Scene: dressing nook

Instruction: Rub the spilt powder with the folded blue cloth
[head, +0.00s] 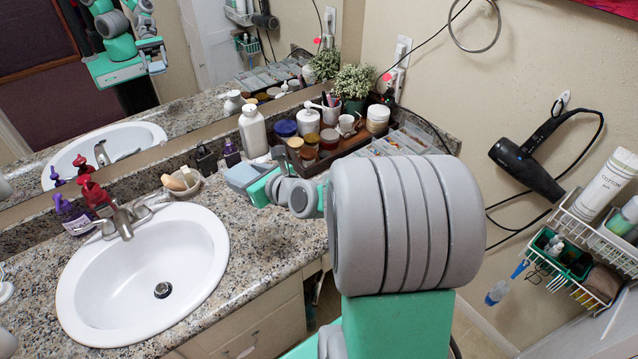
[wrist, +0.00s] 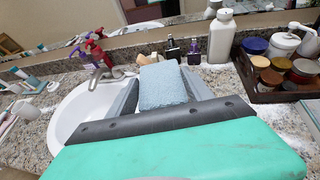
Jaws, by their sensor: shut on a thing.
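The folded blue cloth (wrist: 162,84) is pale blue and textured. My gripper (wrist: 160,98) is shut on it, with a grey finger on each side, and the cloth sticks out beyond the fingertips. In the head view the cloth (head: 240,175) and my gripper (head: 262,186) are over the counter, right of the sink; my arm hides part of that area. White spilt powder (wrist: 232,108) shows on the speckled counter right of the gripper in the wrist view. I cannot tell whether the cloth touches the counter.
The sink (head: 145,280) with its tap (head: 122,220) lies left. A white bottle (head: 252,132) stands behind the gripper. A dark tray (head: 335,152) of jars stands to the right, with a potted plant (head: 355,82) behind. A hair dryer (head: 530,165) hangs on the right wall.

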